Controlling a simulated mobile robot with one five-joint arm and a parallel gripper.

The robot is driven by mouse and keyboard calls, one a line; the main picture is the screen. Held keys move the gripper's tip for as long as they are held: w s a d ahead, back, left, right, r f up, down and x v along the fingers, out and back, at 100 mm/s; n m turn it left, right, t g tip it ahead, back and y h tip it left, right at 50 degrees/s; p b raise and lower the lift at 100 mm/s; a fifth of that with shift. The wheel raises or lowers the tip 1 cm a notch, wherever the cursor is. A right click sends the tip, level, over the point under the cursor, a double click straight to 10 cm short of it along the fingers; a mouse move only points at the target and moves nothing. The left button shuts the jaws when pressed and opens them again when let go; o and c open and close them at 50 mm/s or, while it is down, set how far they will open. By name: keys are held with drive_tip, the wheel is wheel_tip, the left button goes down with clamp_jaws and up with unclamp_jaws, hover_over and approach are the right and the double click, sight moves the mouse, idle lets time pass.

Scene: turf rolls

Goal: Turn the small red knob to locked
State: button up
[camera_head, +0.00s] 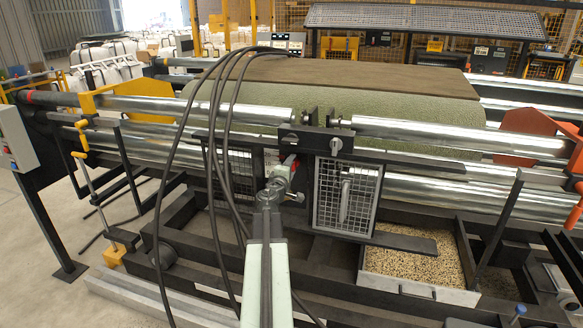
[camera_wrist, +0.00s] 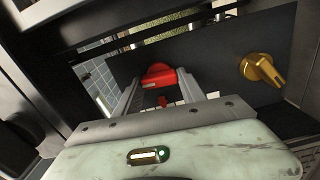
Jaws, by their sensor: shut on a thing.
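The small red knob (camera_wrist: 160,73) shows at the far end of my gripper in the wrist view, in front of a dark plate. My gripper (camera_wrist: 160,84) has its two pale fingers on either side of the knob and is shut on it. A smaller red piece (camera_wrist: 163,102) shows between the fingers. In the head view, the red knob (camera_head: 288,160) is a small patch at my gripper's tip (camera_head: 280,176), beside the dark centre bracket. My gripper hides most of it there. I cannot read any lock marking.
A brass knob (camera_wrist: 262,70) sits right of the red one on the dark plate. A mesh panel (camera_head: 325,205) stands right of my gripper. Shiny rollers (camera_head: 450,137) cross behind, with a green turf roll (camera_head: 400,103). A tray of grit (camera_head: 405,288) lies lower right. Black cables hang left.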

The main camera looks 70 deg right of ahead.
drive_tip(key=shift+n, duration=0.5)
drive_tip(key=o, duration=1.4)
drive_tip(key=shift+c, duration=0.2)
drive_tip(key=shift+a, duration=0.1)
drive_tip(key=a, duration=0.7)
drive_tip(key=shift+s+a, duration=0.15)
drive_tip(key=shift+a, duration=0.2)
